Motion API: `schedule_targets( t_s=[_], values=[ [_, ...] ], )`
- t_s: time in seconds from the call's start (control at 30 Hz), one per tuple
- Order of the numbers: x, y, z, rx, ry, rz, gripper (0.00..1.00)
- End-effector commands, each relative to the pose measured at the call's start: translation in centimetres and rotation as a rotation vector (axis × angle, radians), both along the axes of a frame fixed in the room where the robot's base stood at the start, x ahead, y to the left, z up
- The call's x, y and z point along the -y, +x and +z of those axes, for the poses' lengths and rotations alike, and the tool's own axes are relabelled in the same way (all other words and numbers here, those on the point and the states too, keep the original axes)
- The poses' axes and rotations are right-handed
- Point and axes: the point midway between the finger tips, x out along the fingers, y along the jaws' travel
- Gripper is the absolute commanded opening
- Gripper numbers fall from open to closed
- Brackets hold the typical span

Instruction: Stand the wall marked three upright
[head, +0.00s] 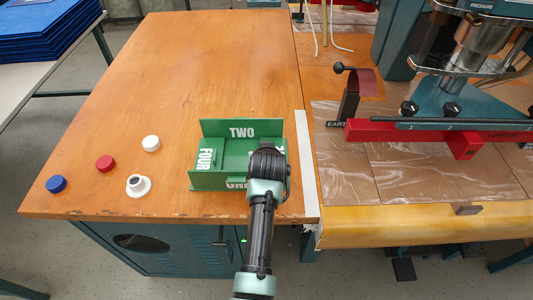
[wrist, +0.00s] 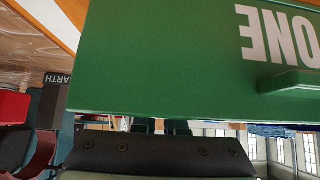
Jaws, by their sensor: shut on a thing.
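A green box-like assembly stands near the front right of the wooden table. In the head view its back wall marked TWO (head: 242,132) is upright. The wall marked FOUR (head: 205,160) is at the left, and the wall marked ONE (head: 237,184) at the front. The wall marked three (head: 281,147) is at the right, mostly hidden behind my gripper, with only a scrap of white lettering showing. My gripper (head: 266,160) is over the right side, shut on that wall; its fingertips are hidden. In the wrist view green panel with an upside-down ONE (wrist: 285,38) fills the top.
A blue cap (head: 56,184), a red cap (head: 105,163), a white cap (head: 151,143) and a white flanged fitting (head: 138,186) lie left of the box. A red and teal machine (head: 440,130) stands right. The table's back half is clear.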

Motion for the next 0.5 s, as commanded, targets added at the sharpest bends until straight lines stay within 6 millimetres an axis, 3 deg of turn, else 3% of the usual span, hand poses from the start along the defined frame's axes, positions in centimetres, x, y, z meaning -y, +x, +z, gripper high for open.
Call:
schedule_targets(
  t_s=[0.5],
  values=[
    [0.78,0.00,0.82,-0.001,0.141,-0.004,0.00]
  ],
)
